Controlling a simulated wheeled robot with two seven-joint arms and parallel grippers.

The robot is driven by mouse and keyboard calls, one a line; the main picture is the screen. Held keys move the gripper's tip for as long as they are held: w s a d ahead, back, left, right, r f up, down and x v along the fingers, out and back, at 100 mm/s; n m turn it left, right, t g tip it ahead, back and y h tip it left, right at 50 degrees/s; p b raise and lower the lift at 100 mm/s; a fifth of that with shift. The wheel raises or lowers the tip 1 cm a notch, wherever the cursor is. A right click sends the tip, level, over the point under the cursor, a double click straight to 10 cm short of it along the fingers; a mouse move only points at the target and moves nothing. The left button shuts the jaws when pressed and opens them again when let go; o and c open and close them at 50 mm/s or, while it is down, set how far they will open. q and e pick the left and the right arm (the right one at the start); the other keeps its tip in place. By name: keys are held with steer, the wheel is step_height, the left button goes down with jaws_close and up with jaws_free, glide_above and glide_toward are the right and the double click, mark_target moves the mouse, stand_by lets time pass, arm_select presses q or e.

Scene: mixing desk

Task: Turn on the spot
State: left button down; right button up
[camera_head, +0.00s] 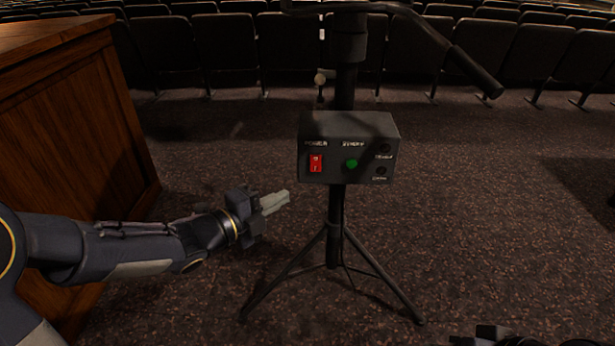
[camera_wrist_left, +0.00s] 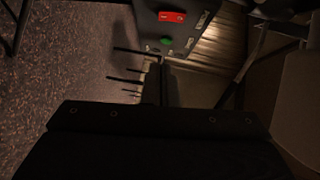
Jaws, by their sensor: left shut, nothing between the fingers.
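A dark grey control box (camera_head: 325,132) is mounted on a black stand (camera_head: 335,220) with tripod legs. Its front has a red rocker power switch (camera_head: 316,163) on the left, a round green button (camera_head: 351,164) in the middle and two dark knobs or sockets on the right. My left gripper (camera_head: 284,198) is shut and empty, below and left of the box, apart from it and the stand. The left wrist view shows the box (camera_wrist_left: 190,35) at the top, with the red switch (camera_wrist_left: 172,16) and green button (camera_wrist_left: 166,40). My right gripper's fingers are not seen.
A wooden desk or cabinet (camera_head: 80,130) stands at the left, behind my left arm. Rows of dark seats (camera_head: 230,50) fill the back. A black bar with a handle (camera_head: 473,70) reaches right above the box. Carpet (camera_head: 480,200) right of the stand is clear.

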mark_target(318, 171)
arm_select(q)
steer(key=shift+w+a+b+x, duration=0.3)
steer(key=shift+a+x, duration=0.05)
steer(key=shift+x, duration=1.55)
steer(key=shift+w+a+b+x, duration=0.3)
steer(key=shift+w+b+x, duration=0.05)
steer(key=shift+x, duration=1.5)
steer(key=shift+w+a+b+x, duration=0.3)
steer(key=shift+a+x, duration=0.05)
steer(key=shift+x, duration=1.55)
steer(key=shift+f, duration=0.1)
steer(key=shift+f, duration=0.15)
steer(key=shift+w, duration=0.2)
